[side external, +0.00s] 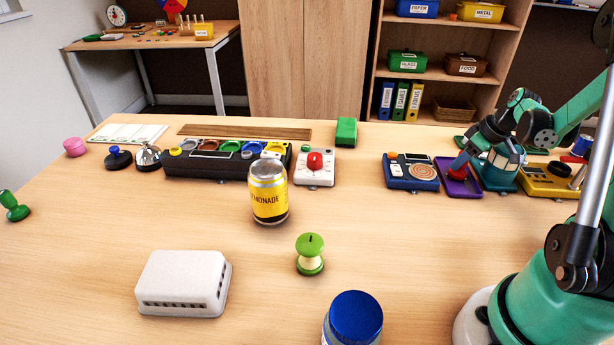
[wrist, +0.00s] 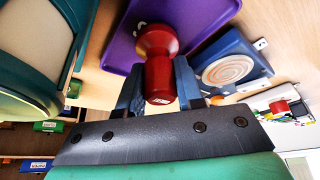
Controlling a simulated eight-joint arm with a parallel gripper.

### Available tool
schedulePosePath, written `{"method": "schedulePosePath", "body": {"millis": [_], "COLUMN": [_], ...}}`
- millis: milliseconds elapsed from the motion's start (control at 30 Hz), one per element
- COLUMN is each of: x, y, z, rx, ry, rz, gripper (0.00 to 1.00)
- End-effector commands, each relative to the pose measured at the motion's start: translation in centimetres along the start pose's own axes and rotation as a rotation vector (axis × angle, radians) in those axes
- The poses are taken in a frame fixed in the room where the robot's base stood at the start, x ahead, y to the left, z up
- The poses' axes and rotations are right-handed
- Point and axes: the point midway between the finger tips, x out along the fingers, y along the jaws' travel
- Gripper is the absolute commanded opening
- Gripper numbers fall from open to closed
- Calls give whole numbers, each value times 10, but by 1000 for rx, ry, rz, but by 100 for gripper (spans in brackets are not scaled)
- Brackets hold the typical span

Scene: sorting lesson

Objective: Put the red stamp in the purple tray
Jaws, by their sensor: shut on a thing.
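The red stamp (side external: 458,164) is between my gripper's fingers, over the purple tray (side external: 474,188) at the right of the table. My gripper (side external: 467,156) is shut on it. In the wrist view the red stamp (wrist: 157,62) shows clearly between the two blue fingertips, with its round head against the purple tray (wrist: 118,52) behind. Whether the stamp touches the tray floor, I cannot tell. My gripper (wrist: 158,88) hides part of the stamp's sides.
A blue device with a round coil (side external: 410,172) stands just left of the tray. A teal container (side external: 500,182) and a yellow device (side external: 545,182) are close on its right. A lemonade can (side external: 269,193) and a green stamp (side external: 310,255) stand mid-table. The table in front of the tray is clear.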

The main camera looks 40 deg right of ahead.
Motion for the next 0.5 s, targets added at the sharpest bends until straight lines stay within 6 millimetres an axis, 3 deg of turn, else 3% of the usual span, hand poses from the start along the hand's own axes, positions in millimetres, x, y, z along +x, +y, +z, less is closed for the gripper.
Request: {"method": "schedulePosePath", "body": {"millis": [267, 300, 400, 500], "x": [2, 3, 2, 2], "y": [0, 0, 0, 0], "z": [1, 1, 1, 1], "rx": [0, 0, 0, 0], "ry": [0, 0, 0, 0], "rz": [0, 0, 0, 0], "gripper": [0, 37, 63, 63]}}
